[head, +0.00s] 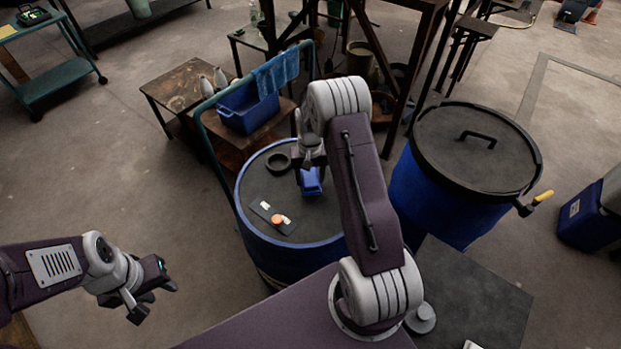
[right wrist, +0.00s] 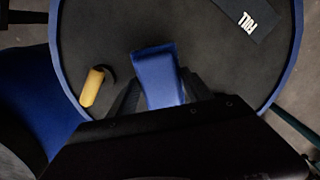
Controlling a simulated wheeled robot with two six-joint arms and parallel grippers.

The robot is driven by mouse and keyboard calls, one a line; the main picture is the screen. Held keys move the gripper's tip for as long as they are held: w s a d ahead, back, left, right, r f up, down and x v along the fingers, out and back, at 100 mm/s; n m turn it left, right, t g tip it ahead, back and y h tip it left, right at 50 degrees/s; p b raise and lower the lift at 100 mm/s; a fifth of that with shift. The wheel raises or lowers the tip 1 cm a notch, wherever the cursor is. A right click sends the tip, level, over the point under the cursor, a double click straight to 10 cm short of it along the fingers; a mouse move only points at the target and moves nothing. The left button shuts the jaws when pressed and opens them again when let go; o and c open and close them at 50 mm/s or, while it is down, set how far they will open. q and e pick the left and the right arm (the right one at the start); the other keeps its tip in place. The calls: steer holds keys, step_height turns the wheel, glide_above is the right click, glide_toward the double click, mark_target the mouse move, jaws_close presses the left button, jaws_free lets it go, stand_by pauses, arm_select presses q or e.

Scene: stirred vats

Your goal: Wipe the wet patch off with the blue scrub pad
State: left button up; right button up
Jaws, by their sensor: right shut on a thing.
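The blue scrub pad (head: 311,184) is between the fingers of my right gripper (head: 310,168), just over the dark top of the blue-rimmed drum (head: 296,226). In the right wrist view the pad (right wrist: 158,78) sticks out between the dark fingers, with the drum top beyond it. I cannot tell whether the pad touches the top. I cannot make out a wet patch on the dark surface; my right arm hides part of the drum. My left gripper (head: 150,292) is empty, fingers apart, left of the drum over the floor.
A yellow handle-like thing (right wrist: 92,87) shows beside the pad. A lidded blue drum (head: 443,205) stands to the right. A blue bin (head: 247,107) stands behind.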

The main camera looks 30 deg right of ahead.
steer(key=shift+s+a+r+p, duration=0.1)
steer(key=shift+a+r+p, duration=0.15)
steer(key=shift+r, duration=0.55)
steer(key=shift+r+p, duration=0.4)
steer(key=shift+d+r+p, duration=0.25)
steer(key=shift+r+p, duration=0.65)
steer(key=shift+r, duration=0.35)
steer(key=shift+a+r+p, duration=0.15)
steer(key=shift+r+p, duration=0.05)
steer(key=shift+p, duration=0.15)
